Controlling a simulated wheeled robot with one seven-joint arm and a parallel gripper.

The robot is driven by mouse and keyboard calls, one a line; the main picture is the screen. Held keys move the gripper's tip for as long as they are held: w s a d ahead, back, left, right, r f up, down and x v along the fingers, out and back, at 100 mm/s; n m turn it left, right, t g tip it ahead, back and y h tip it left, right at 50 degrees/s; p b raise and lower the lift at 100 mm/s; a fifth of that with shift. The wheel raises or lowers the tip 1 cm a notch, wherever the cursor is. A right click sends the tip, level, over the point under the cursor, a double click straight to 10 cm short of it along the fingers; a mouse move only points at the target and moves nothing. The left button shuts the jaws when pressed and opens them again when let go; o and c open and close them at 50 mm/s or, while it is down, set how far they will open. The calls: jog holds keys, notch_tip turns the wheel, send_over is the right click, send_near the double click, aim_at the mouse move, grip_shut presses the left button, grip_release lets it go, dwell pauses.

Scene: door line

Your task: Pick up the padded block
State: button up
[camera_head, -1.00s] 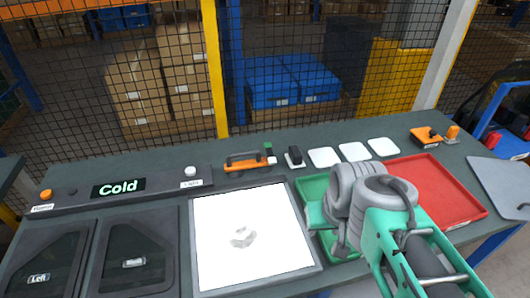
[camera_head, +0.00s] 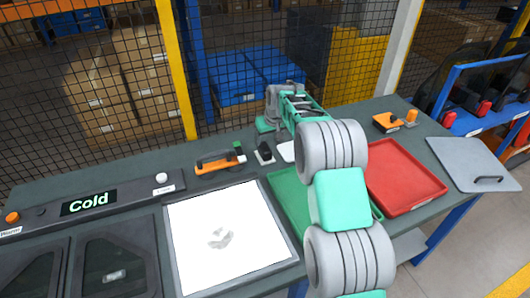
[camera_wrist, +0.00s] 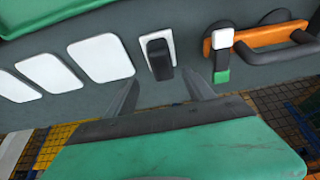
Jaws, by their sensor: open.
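A small dark block (camera_head: 264,152) with a pale pad or plate against it, which I take to be the padded block, stands on the bench behind the white panel. In the wrist view the block (camera_wrist: 159,58) is upper centre, with its white part partly showing behind it. My gripper (camera_wrist: 163,80) is open, its two dark fingers pointing toward the block, one on either side in the picture. The block appears just beyond the fingertips, not held. In the head view my gripper (camera_head: 267,125) is above the bench near the block; its fingertips are hard to make out.
An orange-handled tool (camera_wrist: 268,38) with a white and green piece lies close beside the block. White squares (camera_wrist: 101,57) lie on its other side. A green tray (camera_head: 290,196) and red tray (camera_head: 402,178) sit in front. A mesh fence (camera_head: 225,60) stands behind the bench.

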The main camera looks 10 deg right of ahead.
aim_at(265, 147)
jog(key=x, duration=0.2)
jog(key=p+x, duration=0.1)
jog(key=x, duration=0.1)
jog(key=p+x, duration=0.1)
jog(key=x, duration=0.1)
jog(key=shift+s+a+f, duration=0.1)
jog(key=shift+a+f, duration=0.1)
jog(key=shift+f, duration=0.25)
grip_shut()
